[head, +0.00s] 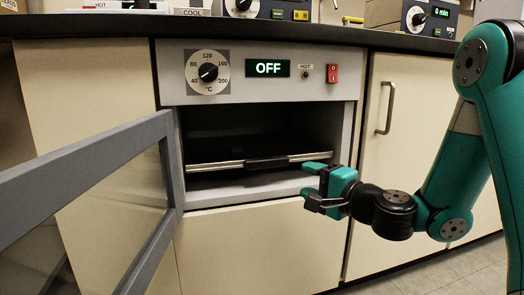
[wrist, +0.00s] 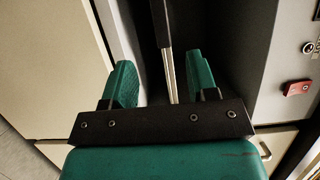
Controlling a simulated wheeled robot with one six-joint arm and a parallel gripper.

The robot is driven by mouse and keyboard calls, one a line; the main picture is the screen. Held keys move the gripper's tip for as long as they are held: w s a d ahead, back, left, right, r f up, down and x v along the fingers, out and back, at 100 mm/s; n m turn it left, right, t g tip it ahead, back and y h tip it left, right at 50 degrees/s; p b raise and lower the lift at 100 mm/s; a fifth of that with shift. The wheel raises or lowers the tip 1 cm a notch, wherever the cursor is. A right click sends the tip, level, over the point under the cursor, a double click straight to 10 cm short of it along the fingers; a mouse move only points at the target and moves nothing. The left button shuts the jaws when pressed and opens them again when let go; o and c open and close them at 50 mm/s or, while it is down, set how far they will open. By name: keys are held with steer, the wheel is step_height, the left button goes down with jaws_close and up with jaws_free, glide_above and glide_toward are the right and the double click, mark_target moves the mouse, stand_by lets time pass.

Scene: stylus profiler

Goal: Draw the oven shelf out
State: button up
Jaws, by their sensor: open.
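The oven (head: 330,91) is built in under the counter, and its display reads OFF. Its framed glass door (head: 84,165) stands wide open to the left. Inside, the oven shelf (head: 215,166) shows a pale metal front rail with a dark handle (head: 267,163) at its middle. My gripper (head: 317,179) is open and empty at the right of the oven opening, its fingers pointing left. In the wrist view, the shelf rail (wrist: 168,75) runs between the two spread green fingers (wrist: 160,84), and the dark handle (wrist: 162,22) lies farther ahead. I cannot tell the depth gap between fingers and rail.
The dark counter (head: 290,35) with several instruments overhangs the oven. A cream cabinet door (head: 415,130) with a metal handle is on the right. A cream panel (head: 250,240) is below the oven. The open oven door takes up the left side; the floor (head: 450,275) shows at lower right.

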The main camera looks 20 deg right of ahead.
mark_target(269, 164)
steer(key=p+x, duration=0.8)
steer(key=x, duration=0.5)
steer(key=shift+w+a+r, duration=0.1)
steer(key=shift+w+a, duration=0.15)
steer(key=shift+w, duration=0.05)
steer(key=shift+w+a+p, duration=0.15)
steer(key=shift+w+p, duration=0.15)
steer(key=shift+w, duration=0.15)
